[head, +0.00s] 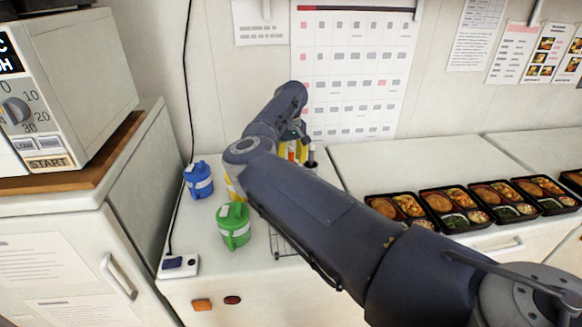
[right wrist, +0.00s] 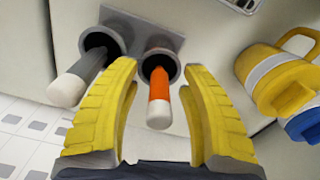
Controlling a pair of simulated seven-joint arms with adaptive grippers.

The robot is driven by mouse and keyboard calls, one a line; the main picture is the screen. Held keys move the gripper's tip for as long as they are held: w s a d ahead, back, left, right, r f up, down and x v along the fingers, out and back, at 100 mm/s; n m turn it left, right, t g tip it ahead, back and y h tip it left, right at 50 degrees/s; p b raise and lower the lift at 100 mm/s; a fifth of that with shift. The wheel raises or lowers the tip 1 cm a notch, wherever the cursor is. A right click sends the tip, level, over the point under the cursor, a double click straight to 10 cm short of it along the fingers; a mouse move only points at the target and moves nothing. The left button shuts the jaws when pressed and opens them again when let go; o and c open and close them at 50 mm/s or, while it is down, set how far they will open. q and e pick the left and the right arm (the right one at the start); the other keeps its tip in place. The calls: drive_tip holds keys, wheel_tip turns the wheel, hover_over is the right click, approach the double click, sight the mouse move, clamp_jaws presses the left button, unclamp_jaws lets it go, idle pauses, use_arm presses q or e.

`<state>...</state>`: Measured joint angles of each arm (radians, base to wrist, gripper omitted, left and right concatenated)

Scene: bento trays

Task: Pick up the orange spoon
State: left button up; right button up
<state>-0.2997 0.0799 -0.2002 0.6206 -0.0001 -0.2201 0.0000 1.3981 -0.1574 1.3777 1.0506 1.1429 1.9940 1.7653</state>
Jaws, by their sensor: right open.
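The orange spoon (right wrist: 159,100) stands handle-out in a dark round holder, with a white end on its orange handle. Its lower part is hidden inside the holder. My right gripper (right wrist: 160,72) is open, with one yellow finger on each side of the orange handle and a visible gap on both sides. In the head view my right gripper (head: 293,148) is at the back of the counter, largely hidden behind my own arm. My left gripper is in neither view.
A grey-handled utensil (right wrist: 80,75) stands in the neighbouring holder, just left of the left finger. A yellow jug (right wrist: 270,75) is to the right. Blue (head: 198,182) and green (head: 233,228) jugs stand on the counter. Several bento trays (head: 437,208) are at the right.

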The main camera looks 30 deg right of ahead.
drive_tip(key=shift+f, duration=0.2)
clamp_jaws()
idle(0.3)
